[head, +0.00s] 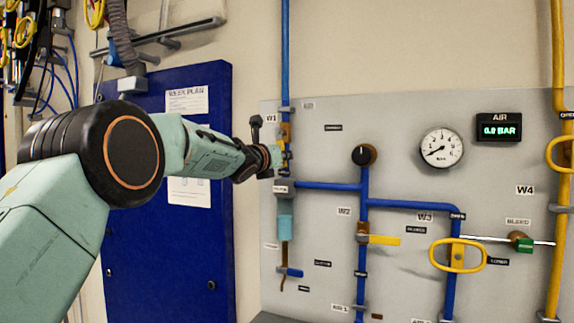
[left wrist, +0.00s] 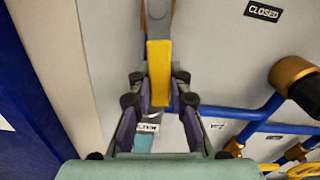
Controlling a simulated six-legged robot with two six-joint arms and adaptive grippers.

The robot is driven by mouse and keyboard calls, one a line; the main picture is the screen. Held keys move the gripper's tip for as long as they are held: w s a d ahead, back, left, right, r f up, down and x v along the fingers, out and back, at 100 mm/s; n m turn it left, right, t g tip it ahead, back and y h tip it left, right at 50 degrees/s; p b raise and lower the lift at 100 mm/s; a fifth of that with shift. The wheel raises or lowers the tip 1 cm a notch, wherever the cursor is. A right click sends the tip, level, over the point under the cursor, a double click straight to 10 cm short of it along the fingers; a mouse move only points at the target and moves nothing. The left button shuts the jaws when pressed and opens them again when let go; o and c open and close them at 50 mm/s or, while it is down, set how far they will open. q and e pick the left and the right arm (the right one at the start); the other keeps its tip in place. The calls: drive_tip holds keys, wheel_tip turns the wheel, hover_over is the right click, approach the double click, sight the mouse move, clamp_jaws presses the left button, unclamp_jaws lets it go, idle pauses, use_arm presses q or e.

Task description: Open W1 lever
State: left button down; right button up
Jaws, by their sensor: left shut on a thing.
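The W1 lever is a yellow bar (left wrist: 159,72) in the left wrist view, joined at its top to a grey metal part (left wrist: 157,22). My left gripper (left wrist: 159,88) is shut on this lever, with a finger on each side. In the head view the gripper (head: 278,158) is at the blue pipe just below the W1 label (head: 271,118), and hides most of the lever. A CLOSED label (left wrist: 262,11) is on the panel to the right of the lever in the wrist view. My right gripper is not in view.
The grey panel (head: 400,275) carries blue pipes (head: 362,240), a black knob (head: 363,155), a gauge (head: 442,147), a 0.0 BAR display (head: 500,130) and the yellow W2 lever (head: 384,240). A yellow oval handle (head: 457,256) is under W3. A blue door (head: 150,260) stands left.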

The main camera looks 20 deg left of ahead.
use_arm(q)
drive_tip(key=shift+a+f+m+b, duration=0.35)
drive_tip(key=shift+a+f+m, duration=0.2)
drive_tip(key=shift+m, duration=0.45)
drive_tip(key=c, duration=1.6)
unclamp_jaws()
drive_tip(key=shift+c, duration=0.2)
drive_tip(key=o, duration=0.4)
drive_tip(key=shift+r, duration=0.35)
drive_tip(key=shift+s+r, duration=0.1)
drive_tip(key=shift+s+a, duration=0.15)
drive_tip(key=shift+s, duration=3.5)
